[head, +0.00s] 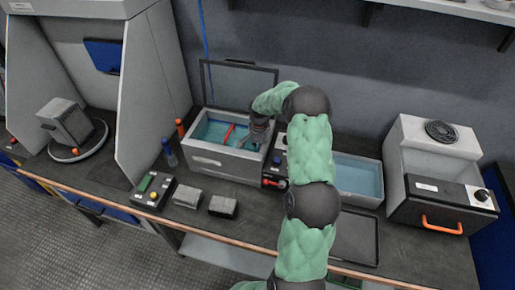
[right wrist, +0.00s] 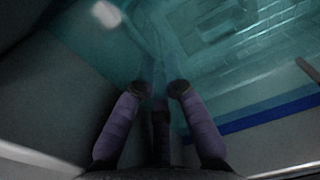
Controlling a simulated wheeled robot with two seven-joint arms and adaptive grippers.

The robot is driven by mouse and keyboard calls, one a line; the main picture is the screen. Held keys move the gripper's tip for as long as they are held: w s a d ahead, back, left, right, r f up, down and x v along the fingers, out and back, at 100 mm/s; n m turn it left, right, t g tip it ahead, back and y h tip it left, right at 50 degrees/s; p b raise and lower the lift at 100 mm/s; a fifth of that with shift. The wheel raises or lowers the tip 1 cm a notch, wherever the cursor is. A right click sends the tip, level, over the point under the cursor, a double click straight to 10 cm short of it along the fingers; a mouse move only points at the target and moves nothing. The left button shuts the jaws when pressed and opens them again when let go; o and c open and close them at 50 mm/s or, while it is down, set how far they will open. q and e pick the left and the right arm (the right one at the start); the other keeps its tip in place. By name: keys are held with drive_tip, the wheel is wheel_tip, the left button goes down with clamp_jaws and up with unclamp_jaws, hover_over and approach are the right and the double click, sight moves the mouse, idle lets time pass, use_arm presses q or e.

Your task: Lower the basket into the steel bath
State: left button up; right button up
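A grey lidded bath (head: 212,160) with teal liquid stands left of centre, its lid raised behind it. A red bar (head: 228,133) lies across its opening; it may be the basket's handle, but the basket itself is not clear. A second, lidless grey bath (head: 357,198) with pale blue liquid stands right of my arm. My right gripper (head: 249,141) is over the lidded bath's right end, right of the red bar. In the right wrist view its purple fingers (right wrist: 158,89) are apart with nothing visible gripped, against teal liquid. My left gripper is out of view.
A control box (head: 153,191) and two grey blocks (head: 187,196) sit in front and left. An orange-handled unit (head: 432,185) stands far right. A dark tray (head: 354,238) lies in front of the right bath. The raised lid (head: 238,82) stands behind.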

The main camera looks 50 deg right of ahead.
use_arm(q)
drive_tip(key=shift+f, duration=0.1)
use_arm(e)
drive_tip(key=shift+s+a+f, duration=0.25)
drive_tip(key=shift+s+f, duration=0.5)
drive_tip(key=shift+f, duration=0.2)
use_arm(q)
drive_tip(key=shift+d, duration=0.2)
use_arm(e)
wheel_tip(320, 180, up, 10)
drive_tip(key=w, duration=0.1)
drive_tip(key=shift+d, duration=0.4)
drive_tip(key=shift+r, duration=0.1)
